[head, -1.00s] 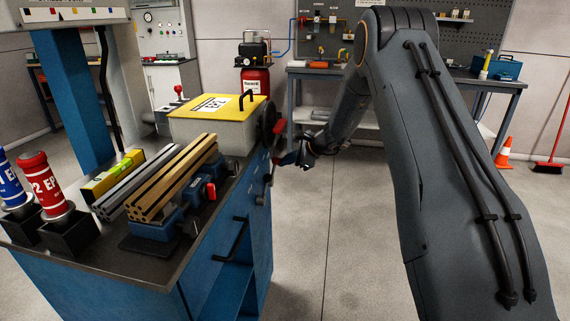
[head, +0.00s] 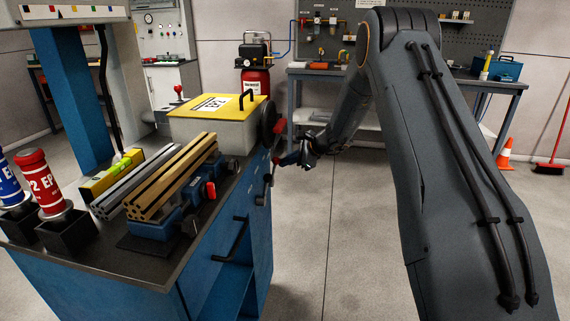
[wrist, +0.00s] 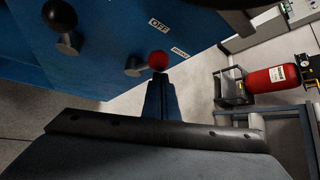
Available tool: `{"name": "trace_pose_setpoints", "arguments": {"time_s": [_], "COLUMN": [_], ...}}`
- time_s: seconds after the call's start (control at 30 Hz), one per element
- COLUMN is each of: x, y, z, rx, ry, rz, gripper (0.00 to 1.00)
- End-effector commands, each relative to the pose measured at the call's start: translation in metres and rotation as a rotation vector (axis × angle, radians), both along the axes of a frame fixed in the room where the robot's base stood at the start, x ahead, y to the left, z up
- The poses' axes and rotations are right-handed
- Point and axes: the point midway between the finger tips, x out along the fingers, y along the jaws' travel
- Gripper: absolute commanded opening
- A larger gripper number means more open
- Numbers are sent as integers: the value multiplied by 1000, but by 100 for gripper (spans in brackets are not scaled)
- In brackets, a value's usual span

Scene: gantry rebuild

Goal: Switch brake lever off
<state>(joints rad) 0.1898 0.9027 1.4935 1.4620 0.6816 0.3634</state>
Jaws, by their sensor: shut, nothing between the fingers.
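In the wrist view, a lever with a red ball knob (wrist: 158,61) on a short metal shaft stands out from the blue cabinet side (wrist: 110,40). A small white label (wrist: 180,52) sits near it, too small to read surely. A plate marked OFF (wrist: 160,23) is further up. My gripper (wrist: 159,78) is shut and empty, with its blue fingertips close by the red knob. I cannot tell whether they touch.
A second lever with a black ball knob (wrist: 60,15) is on the same panel. The workbench (head: 160,268) carries metal bars, a yellow-lidded box (head: 215,106) and red and blue canisters.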

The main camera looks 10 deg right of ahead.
Motion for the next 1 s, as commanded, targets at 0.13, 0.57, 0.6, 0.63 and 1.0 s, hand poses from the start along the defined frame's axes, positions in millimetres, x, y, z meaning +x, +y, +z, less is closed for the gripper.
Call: {"name": "trace_pose_setpoints", "arguments": {"time_s": [0.13, 0.57, 0.6, 0.63, 1.0], "x": [10, -42, -48, -53, -77], "y": [-17, -43, -46, -48, -59], "z": [-10, 4, 6, 7, 13], "rx": [-1, -2, 0, 0, -2], "ry": [0, 2, 2, 3, 1], "rz": [-4, -1, -2, -2, 0], "gripper": [0, 0, 0, 0, 0]}}
